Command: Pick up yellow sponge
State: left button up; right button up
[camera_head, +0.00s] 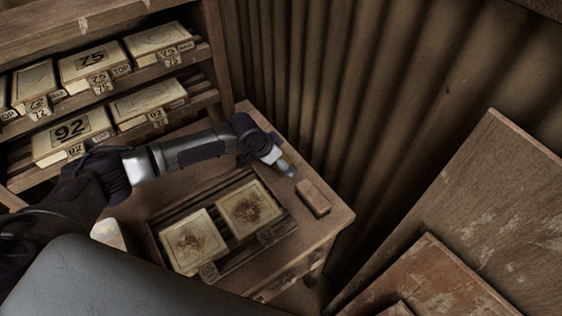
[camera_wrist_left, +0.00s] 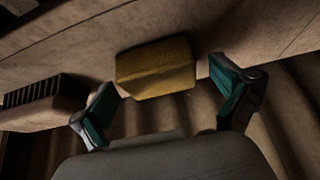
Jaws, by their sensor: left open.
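The yellow sponge (camera_wrist_left: 155,68) lies on the wooden table top in the left wrist view, a dull yellow block near the table's edge. My left gripper (camera_wrist_left: 165,108) is open, its two teal-padded fingers spread to either side of the sponge's near end, with no contact visible. In the head view my left gripper (camera_head: 285,166) is over the back right part of the table. The sponge is mostly or wholly hidden by the gripper there. My right gripper is in neither view.
A brown block-shaped brush (camera_head: 313,197) lies close to the right of my gripper; its dark bristles show in the wrist view (camera_wrist_left: 38,90). A slatted rack (camera_head: 235,255) holds two stained tiles. Shelves (camera_head: 190,105) of numbered tiles stand left. A corrugated wall (camera_head: 330,90) rises behind.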

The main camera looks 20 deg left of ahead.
pick_arm(q)
jog(key=c, duration=1)
jog(key=shift+r, duration=0.2)
jog(key=shift+a+r, duration=0.1)
jog(key=shift+r, duration=0.15)
jog(key=r, duration=0.1)
jog(key=r+b, duration=0.1)
jog(key=r, duration=0.1)
jog(key=shift+d+r, duration=0.3)
jog(key=shift+d, duration=0.1)
jog(key=s+d+r+b, duration=0.1)
jog(key=d+r, duration=0.5)
jog(key=d, duration=0.5)
jog(key=shift+s+r+b, duration=0.35)
jog(key=shift+s, duration=0.05)
